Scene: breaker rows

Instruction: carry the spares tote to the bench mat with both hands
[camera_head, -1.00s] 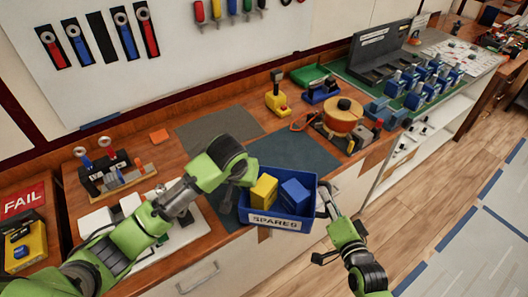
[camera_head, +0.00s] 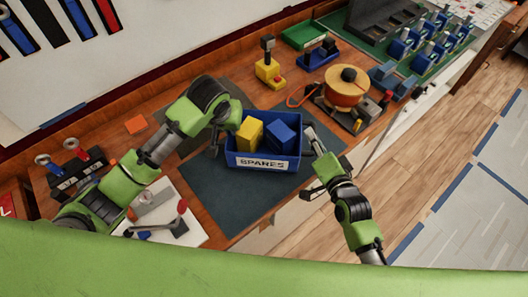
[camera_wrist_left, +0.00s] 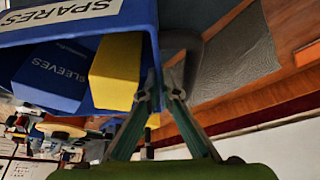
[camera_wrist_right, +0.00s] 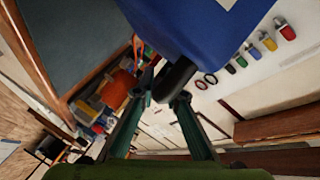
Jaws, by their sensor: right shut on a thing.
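The blue spares tote (camera_head: 262,162) is upright over the dark bench mat (camera_head: 225,200), with a yellow box (camera_head: 249,134) and a blue box (camera_head: 281,137) inside. I cannot tell whether its base touches the mat. My right gripper (camera_wrist_right: 163,94) is shut on the dark handle at the opposite end. The handles are partly hidden by the fingers in the head view.
An orange round device (camera_head: 346,88) and a yellow-based device (camera_head: 268,70) stand behind the tote. A white panel with a lever (camera_head: 165,215) lies left of the mat. Bare mat shows left and in front of the tote. A green edge covers the bottom of the head view.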

